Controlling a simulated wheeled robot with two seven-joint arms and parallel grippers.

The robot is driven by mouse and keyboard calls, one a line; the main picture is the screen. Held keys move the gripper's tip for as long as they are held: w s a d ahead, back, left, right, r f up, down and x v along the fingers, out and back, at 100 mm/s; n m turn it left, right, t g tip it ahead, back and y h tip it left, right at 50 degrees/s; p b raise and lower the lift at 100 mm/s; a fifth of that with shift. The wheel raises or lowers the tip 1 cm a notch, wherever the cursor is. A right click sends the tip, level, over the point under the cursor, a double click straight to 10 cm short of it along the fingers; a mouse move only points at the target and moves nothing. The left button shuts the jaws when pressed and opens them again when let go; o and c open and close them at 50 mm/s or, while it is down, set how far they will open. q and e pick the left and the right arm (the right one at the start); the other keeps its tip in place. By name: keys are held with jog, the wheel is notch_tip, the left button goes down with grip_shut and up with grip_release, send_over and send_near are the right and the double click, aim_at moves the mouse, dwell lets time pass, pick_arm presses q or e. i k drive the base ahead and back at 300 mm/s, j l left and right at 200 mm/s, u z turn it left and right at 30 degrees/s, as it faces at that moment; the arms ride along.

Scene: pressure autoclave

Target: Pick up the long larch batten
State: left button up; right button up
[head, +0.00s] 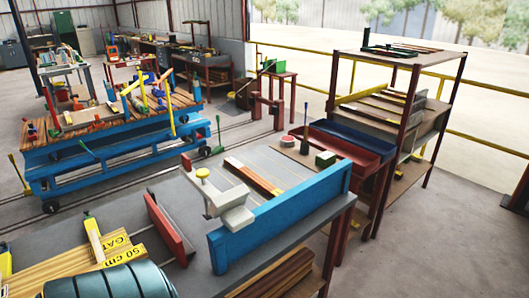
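On the grey bench in front of me, long reddish-brown wooden strips (252,177) lie side by side at a slant, with a lighter edge. They look like battens, but I cannot tell which piece is the long larch batten. More long pale timber lies in a stack (68,270) at the lower left, partly hidden by a teal ribbed cylinder (110,283). Other lengths (280,274) lie on the shelf under the bench.
The bench carries a blue rail (283,218), a red upright plate (169,229) and a cream device with a yellow knob (222,196). A red tray (349,148) and a tall rack (399,98) stand behind at right. A blue trolley (115,150) holds timber at left.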

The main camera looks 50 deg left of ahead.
aim_at(269, 190)
jog(key=i+z, duration=0.15)
jog(key=i, duration=0.55)
jog(key=i+j+z, duration=0.1)
jog(key=i, duration=0.65)
jog(key=i+z, duration=0.35)
jog(key=i, duration=0.35)
jog(key=i+j+z, duration=0.2)
jog(key=i+z, duration=0.15)
jog(key=i, duration=0.35)
jog(key=i+z, duration=0.75)
jog(key=u, duration=5.6)
